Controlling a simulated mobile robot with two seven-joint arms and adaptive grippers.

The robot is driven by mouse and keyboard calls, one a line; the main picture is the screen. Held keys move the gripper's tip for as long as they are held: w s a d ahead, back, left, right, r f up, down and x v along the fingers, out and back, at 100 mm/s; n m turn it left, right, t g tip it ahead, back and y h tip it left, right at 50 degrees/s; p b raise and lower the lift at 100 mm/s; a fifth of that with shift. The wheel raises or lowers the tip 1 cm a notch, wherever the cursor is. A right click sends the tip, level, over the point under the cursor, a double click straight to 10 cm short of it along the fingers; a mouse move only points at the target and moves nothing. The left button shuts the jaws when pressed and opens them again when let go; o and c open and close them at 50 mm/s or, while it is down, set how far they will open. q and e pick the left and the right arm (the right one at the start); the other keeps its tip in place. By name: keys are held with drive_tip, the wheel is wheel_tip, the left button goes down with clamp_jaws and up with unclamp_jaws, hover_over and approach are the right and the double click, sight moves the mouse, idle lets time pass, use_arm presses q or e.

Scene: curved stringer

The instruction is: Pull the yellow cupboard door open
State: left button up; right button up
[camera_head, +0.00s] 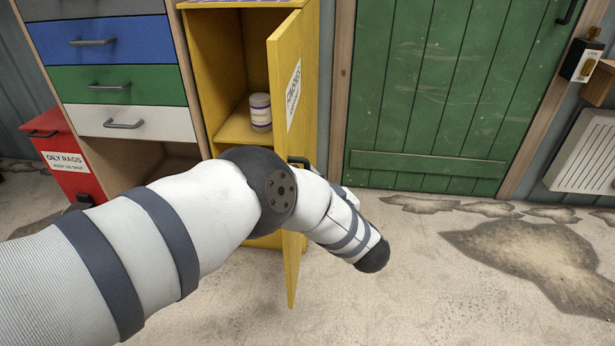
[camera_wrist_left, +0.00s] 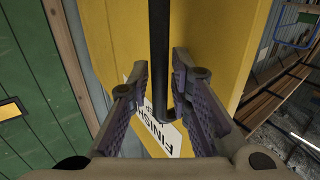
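The yellow cupboard door (camera_head: 290,110) stands ajar in the head view, swung out toward me, with the inside of the yellow cupboard (camera_head: 217,70) showing to its left. A black bar handle (camera_head: 299,160) is on the door's outer face; its lower part is hidden by my left arm. In the left wrist view the handle (camera_wrist_left: 160,55) runs between the two fingers of my left gripper (camera_wrist_left: 161,88). The fingers are apart, with a gap on each side of the bar. In the head view my left gripper is hidden by the arm. My right gripper shows in neither view.
A white can (camera_head: 260,112) stands on the cupboard shelf. Drawers (camera_head: 120,85) and a red oily-rags bin (camera_head: 60,150) are on the left. A green plank door (camera_head: 430,90) is behind, right of the cupboard. The stained floor (camera_head: 440,300) at right is clear.

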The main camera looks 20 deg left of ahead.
use_arm(q)
drive_tip(key=v, duration=1.2)
